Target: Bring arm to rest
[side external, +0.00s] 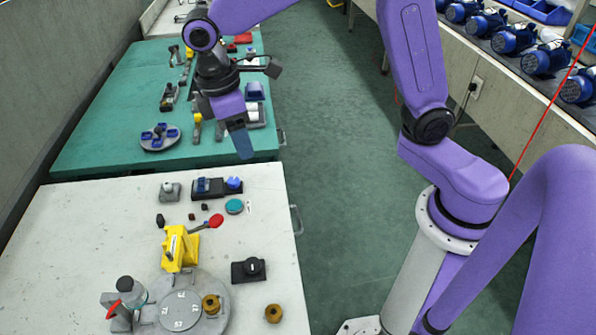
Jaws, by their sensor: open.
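My gripper (240,140) hangs from my purple arm in the side external view. It points down over the gap between the green table and the white table, near their right edges. It is open and nothing shows between its fingers. Its fingertips are apart from both tables and from every object, and the fingers partly overlap each other in this view.
The white table (60,235) holds a grey round plate (188,320), a yellow fixture (180,248), a black block (248,270) and brass-coloured parts (273,313). The green table (110,100) behind holds more parts. Blue motors (515,38) line a right-hand bench. Floor (335,130) between is clear.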

